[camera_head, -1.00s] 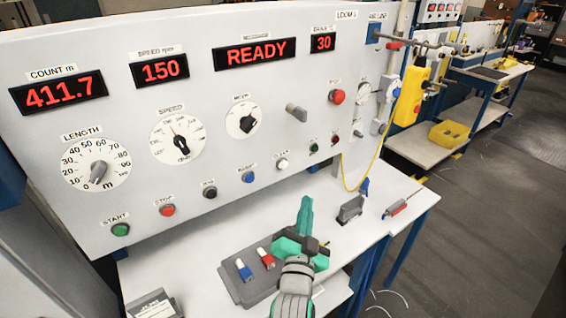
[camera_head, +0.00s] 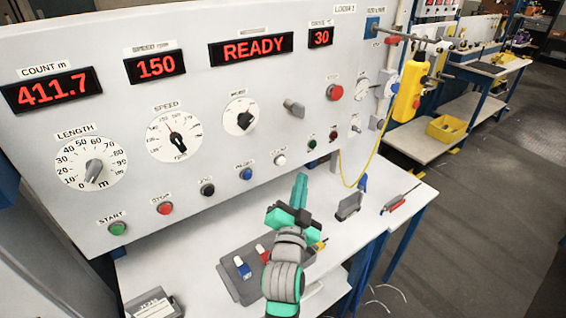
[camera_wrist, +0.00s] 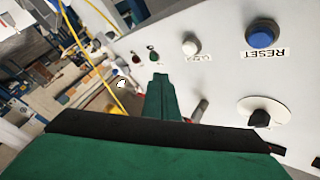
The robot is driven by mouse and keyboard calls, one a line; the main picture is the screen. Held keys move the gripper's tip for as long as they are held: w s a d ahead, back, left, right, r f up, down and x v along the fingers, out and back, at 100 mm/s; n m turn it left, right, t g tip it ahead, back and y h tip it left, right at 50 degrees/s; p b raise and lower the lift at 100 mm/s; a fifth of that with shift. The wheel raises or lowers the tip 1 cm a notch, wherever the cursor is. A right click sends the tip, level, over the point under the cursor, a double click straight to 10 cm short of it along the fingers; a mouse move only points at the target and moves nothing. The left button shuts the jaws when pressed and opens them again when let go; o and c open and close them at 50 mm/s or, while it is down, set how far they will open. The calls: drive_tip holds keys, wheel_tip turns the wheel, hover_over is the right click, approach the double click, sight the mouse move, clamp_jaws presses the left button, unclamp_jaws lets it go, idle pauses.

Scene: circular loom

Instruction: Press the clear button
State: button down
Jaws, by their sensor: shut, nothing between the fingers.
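The clear button (camera_head: 280,160) is a small white button on the lower part of the pale control panel, with a label above it. It also shows in the wrist view (camera_wrist: 191,46), where the panel appears upside down. My gripper (camera_head: 301,176) is shut and empty, its green fingers pointing up at the panel, below and slightly right of the clear button in the head view. In the wrist view the fingertips (camera_wrist: 161,77) are below and left of the button, with a visible gap. Nothing hides the button.
The blue reset button (camera_head: 246,174) is left of the clear button. Dark green (camera_head: 311,143) and dark red (camera_head: 333,134) buttons are to its right. A grey knob (camera_head: 294,108) sticks out above. A dark tray (camera_head: 232,284) lies on the white bench below.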

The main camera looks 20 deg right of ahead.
sight(281, 161)
drive_tip(key=shift+w+a, duration=0.35)
drive_tip(key=shift+w, duration=0.45)
drive_tip(key=shift+w+a, duration=0.3)
drive_tip(key=shift+w, duration=0.55)
drive_tip(key=shift+w+a, duration=0.35)
drive_tip(key=shift+w, duration=0.45)
drive_tip(key=shift+w, duration=0.1)
drive_tip(key=shift+w+a, duration=0.1)
drive_tip(key=shift+w, duration=0.2)
drive_tip(key=shift+w+a, duration=0.2)
drive_tip(key=shift+w, duration=0.25)
idle(0.9)
drive_tip(key=shift+s, duration=0.1)
drive_tip(key=shift+s+d, duration=0.3)
drive_tip(key=shift+s, duration=0.45)
